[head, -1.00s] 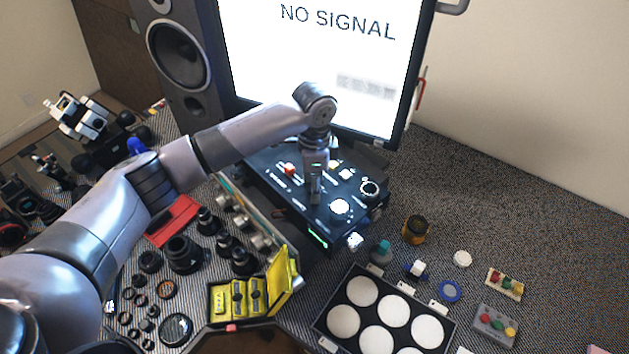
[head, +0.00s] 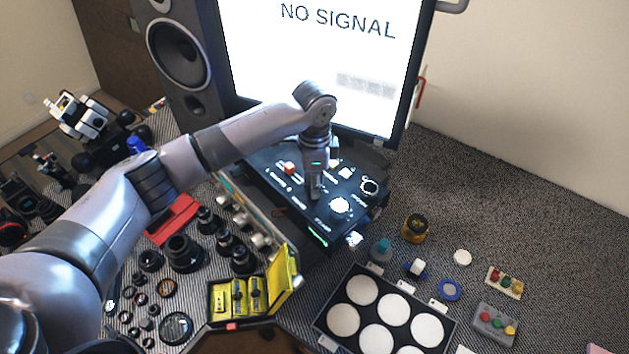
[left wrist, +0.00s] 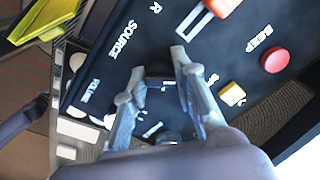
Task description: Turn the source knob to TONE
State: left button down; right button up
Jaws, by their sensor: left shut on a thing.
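The black control panel (head: 352,206) lies in front of the screen, with white labels, buttons and knobs on top. My left gripper (head: 315,194) points down onto the middle of it. In the left wrist view, the two fingers (left wrist: 158,66) of this gripper reach to the panel surface (left wrist: 95,62), right beside the printed word SOURCE (left wrist: 122,38). They are closed around the dark source knob, which is mostly hidden by the fingers. I cannot read which way the knob points. The right gripper is not in view.
In the left wrist view, a red button (left wrist: 275,60) labelled BEEP, a yellow button (left wrist: 233,94) and a slider (left wrist: 192,20) are near the fingers. The screen (head: 320,60) reading NO SIGNAL stands behind. Lens parts and a yellow case (head: 288,278) lie left, a tray of white discs (head: 352,268) in front.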

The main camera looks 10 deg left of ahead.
pick_arm(q)
jog(key=shift+r, duration=0.1)
jog(key=shift+r+m+p, duration=0.1)
jog(key=shift+m+p, duration=1)
jog(key=shift+m, duration=0.3)
jog(key=m+p, duration=0.1)
jog(key=m, duration=0.2)
jog(key=shift+w, duration=0.1)
jog(key=shift+m+p, duration=0.4)
jog(key=shift+m, duration=0.4)
jog(key=c, duration=1.7)
grip_release()
jog(key=o, duration=0.4)
